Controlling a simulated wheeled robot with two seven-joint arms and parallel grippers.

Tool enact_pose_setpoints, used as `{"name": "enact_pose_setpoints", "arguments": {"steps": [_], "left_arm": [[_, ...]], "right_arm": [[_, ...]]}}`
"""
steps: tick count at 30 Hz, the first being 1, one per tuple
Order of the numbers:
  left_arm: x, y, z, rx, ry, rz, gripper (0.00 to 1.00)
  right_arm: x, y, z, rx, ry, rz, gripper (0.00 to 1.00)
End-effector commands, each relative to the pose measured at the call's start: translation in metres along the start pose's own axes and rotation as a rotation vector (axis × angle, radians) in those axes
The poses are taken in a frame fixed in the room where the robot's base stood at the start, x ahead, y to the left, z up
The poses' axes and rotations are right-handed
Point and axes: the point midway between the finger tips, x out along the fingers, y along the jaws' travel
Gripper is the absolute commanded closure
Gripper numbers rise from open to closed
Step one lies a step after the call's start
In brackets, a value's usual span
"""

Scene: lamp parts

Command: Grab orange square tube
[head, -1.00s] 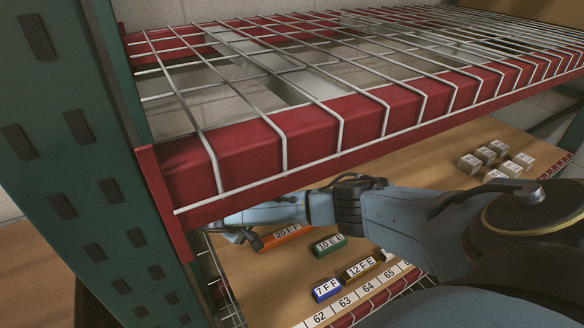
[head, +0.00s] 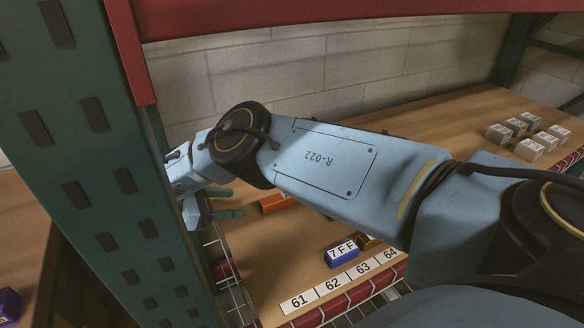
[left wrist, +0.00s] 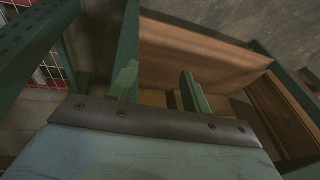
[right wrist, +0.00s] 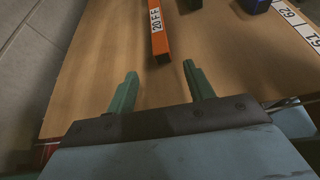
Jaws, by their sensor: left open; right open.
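The orange square tube (right wrist: 158,32), labelled 20 FF, lies on the wooden shelf in the right wrist view. In the head view its orange end (head: 279,203) shows past my right arm, which hides part of it. My right gripper (right wrist: 157,82) is open and empty, with its two green fingers short of the tube's near end and pointing toward it. In the head view the right gripper (head: 232,203) is left of the tube. My left gripper (left wrist: 160,80) is open and empty in the left wrist view, away from the tube.
A blue block (head: 341,254) labelled 7 FF stands near the shelf's numbered front strip (head: 332,284). Several pale blocks (head: 530,148) stand at the far right. A green upright post (head: 105,180) is left of my right gripper. A red beam (head: 330,14) crosses above.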

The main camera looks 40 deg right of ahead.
Motion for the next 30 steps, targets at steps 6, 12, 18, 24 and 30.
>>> {"name": "enact_pose_setpoints", "arguments": {"steps": [6,12,18,24,30], "left_arm": [[-0.004,0.040,-0.001,-0.063,0.024,0.086,0.51],[-0.024,0.043,-0.005,-0.067,0.037,0.094,0.51],[-0.037,0.044,-0.006,-0.069,0.044,0.098,0.51],[-0.044,0.044,-0.006,-0.070,0.047,0.100,0.51],[-0.063,0.047,-0.017,-0.076,0.118,0.111,0.51]], "right_arm": [[0.010,0.006,0.007,-0.063,-0.039,-0.026,0.47],[0.045,0.005,0.010,-0.066,-0.040,-0.026,0.47],[0.075,0.004,0.010,-0.065,-0.038,-0.025,0.47],[0.087,0.003,0.011,-0.062,-0.037,-0.024,0.47],[0.115,-0.001,0.013,-0.063,-0.038,-0.025,0.47]]}}
